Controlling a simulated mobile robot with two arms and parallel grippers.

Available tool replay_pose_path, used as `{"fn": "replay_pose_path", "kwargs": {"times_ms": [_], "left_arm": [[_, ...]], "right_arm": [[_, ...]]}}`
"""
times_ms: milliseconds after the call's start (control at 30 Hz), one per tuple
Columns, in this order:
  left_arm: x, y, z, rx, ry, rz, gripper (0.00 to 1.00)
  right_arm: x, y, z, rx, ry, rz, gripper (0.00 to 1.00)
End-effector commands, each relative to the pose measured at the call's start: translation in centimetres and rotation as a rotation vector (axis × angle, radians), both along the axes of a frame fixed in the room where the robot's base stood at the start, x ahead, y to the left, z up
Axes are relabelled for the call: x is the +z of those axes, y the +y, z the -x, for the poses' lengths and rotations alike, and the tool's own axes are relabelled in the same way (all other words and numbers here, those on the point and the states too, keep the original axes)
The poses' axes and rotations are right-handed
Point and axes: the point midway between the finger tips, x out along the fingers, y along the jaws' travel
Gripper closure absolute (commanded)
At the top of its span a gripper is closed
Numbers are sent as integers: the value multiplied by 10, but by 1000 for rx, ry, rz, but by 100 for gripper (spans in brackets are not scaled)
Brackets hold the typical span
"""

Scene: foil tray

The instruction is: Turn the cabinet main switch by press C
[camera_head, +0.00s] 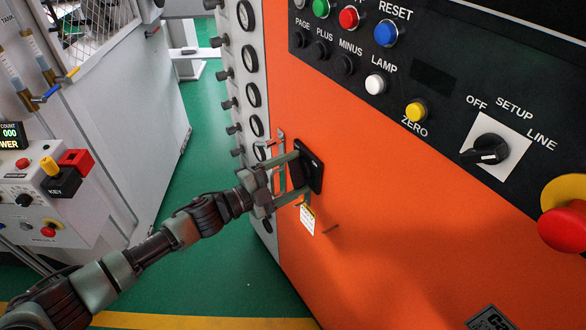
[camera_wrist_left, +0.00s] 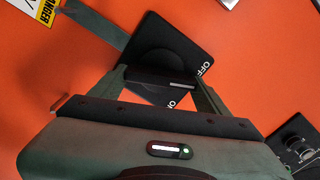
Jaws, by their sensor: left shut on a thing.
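The cabinet main switch (camera_head: 314,170) is a black plate on the orange cabinet front (camera_head: 370,190), left of the control panel. My left gripper (camera_head: 293,174) reaches it from the left with both fingers at the plate. In the left wrist view the switch plate (camera_wrist_left: 188,42) shows OFF lettering, and my left gripper (camera_wrist_left: 160,78) is shut on the switch's knob. The knob is mostly hidden by the fingers, so its setting is hard to read. My right gripper is not in view.
A black panel (camera_head: 445,75) with coloured buttons and an OFF/SETUP/LINE selector (camera_head: 486,150) is at the upper right. A red emergency button (camera_head: 565,228) sits at the right edge. A column of gauges (camera_head: 254,95) runs left of the orange front. Green floor (camera_head: 205,130) lies between machines.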

Motion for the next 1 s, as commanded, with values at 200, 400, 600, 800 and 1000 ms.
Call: {"fn": "replay_pose_path", "kwargs": {"times_ms": [200,400,600,800,1000], "left_arm": [[2,0,0,0,142,91,64],[2,0,0,-1,230,149,64],[1,0,0,-1,279,179,64],[1,0,-1,-1,297,191,64],[1,0,-1,0,300,194,64]], "right_arm": [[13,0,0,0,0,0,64],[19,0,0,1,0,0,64],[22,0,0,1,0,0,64],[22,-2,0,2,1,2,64],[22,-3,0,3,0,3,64]]}}
